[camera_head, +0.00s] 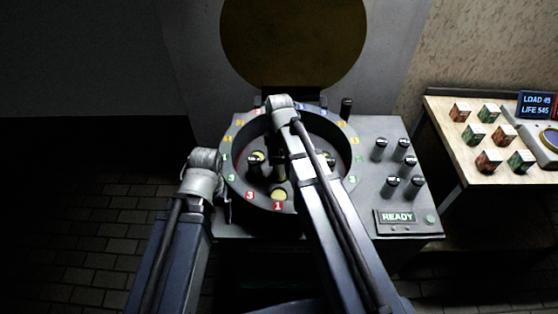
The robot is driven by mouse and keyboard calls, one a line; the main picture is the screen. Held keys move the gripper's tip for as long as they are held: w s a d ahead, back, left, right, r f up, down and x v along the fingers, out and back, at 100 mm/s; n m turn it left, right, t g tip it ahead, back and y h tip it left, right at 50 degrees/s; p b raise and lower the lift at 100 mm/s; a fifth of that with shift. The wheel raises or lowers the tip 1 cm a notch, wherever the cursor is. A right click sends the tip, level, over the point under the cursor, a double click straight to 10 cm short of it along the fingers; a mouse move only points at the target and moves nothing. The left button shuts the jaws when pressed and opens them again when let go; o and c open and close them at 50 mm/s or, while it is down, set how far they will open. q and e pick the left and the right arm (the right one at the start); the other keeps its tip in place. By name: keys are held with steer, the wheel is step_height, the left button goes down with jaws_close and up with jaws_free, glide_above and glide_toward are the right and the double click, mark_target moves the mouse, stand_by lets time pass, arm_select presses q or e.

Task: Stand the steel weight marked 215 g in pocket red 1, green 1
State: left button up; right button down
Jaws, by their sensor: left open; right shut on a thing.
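The dark round ring (228,186) has coloured number tags on its rim, with a red 1 tag (278,205) at the front and a red 3 tag at front left. Inside are yellowish discs and dark upright shapes, partly hidden by my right arm. My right gripper (279,178) points down inside the ring, shut on a dark weight that is mostly hidden. Its marking cannot be read. My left gripper (226,208) is open just outside the ring's left side, its fingertips hardly visible. Which pocket is red 1, green 1 is unclear.
Several dark steel weights (390,186) stand on the grey deck to the right, marks unreadable. Another weight (346,107) stands behind the ring. A READY panel (397,217) is at front right. A side table (445,113) holds several coloured cubes and a display.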

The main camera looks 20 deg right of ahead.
arm_select(q)
steer(key=shift+f+b, duration=0.5)
steer(key=shift+f, duration=0.1)
arm_select(e)
steer(key=shift+f, duration=0.6)
steer(key=shift+c, duration=1.1)
jaws_free()
steer(key=shift+r, duration=0.1)
step_height(320, 180, up, 8)
steer(key=p, duration=0.8)
arm_select(q)
step_height(320, 180, up, 8)
steer(key=shift+f, duration=0.25)
arm_select(e)
steer(key=shift+f, duration=0.35)
arm_select(q)
step_height(320, 180, down, 8)
steer(key=b, duration=0.8)
steer(key=shift+r, duration=0.25)
arm_select(e)
step_height(320, 180, down, 7)
steer(key=shift+f, duration=0.2)
arm_select(q)
steer(key=shift+r, duration=0.15)
arm_select(e)
steer(key=shift+r, duration=0.1)
